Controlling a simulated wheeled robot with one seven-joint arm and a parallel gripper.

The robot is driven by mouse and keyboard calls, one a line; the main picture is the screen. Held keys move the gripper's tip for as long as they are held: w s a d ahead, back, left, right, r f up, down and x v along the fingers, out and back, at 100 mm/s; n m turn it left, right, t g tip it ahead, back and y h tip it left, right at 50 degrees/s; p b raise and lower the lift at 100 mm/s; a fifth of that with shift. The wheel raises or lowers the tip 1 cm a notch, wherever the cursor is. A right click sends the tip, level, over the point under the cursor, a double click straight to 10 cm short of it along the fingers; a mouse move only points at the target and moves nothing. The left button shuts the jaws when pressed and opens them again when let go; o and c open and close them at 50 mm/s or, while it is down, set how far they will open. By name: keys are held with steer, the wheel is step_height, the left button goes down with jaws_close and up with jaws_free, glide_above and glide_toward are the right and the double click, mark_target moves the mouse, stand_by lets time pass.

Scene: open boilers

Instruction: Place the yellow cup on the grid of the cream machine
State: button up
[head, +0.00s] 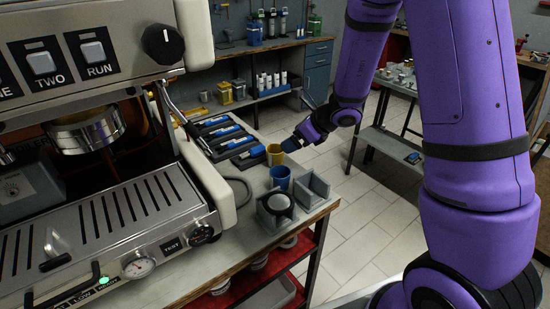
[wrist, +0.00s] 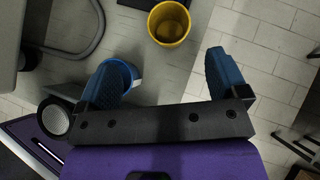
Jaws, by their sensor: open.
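The yellow cup (head: 275,157) stands on the workbench near its right edge in the head view. In the wrist view the yellow cup (wrist: 169,25) is at the top centre, ahead of the fingers and roughly in line with the gap between them. My gripper (head: 288,146) is open and empty beside the yellow cup; its two blue fingers (wrist: 167,75) stand wide apart in the wrist view. The cream machine (head: 215,188) fills the left of the head view. Its slotted metal grid (head: 100,243) is clear of cups.
A blue cup (head: 280,174) stands just in front of the yellow one; in the wrist view it (wrist: 132,70) is partly behind the left finger. A grey divided holder (head: 310,190) with a round item stands nearer. Blue-handled tools (head: 215,130) lie behind. Tiled floor is open to the right.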

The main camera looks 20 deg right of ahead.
mark_target(275, 152)
steer(key=shift+m, duration=0.4)
steer(key=shift+d+f+x, duration=0.1)
steer(key=shift+d+x, duration=0.15)
steer(key=shift+x, duration=1.65)
steer(key=shift+d+f+x, duration=0.15)
steer(key=shift+d+x, duration=0.05)
steer(key=shift+x, duration=1.75)
steer(key=shift+d+f+x, duration=0.1)
steer(key=shift+d+x, duration=0.15)
steer(key=shift+x, duration=1.65)
steer(key=shift+w, duration=0.15)
steer(key=shift+c, duration=0.4)
steer(key=c, duration=1)
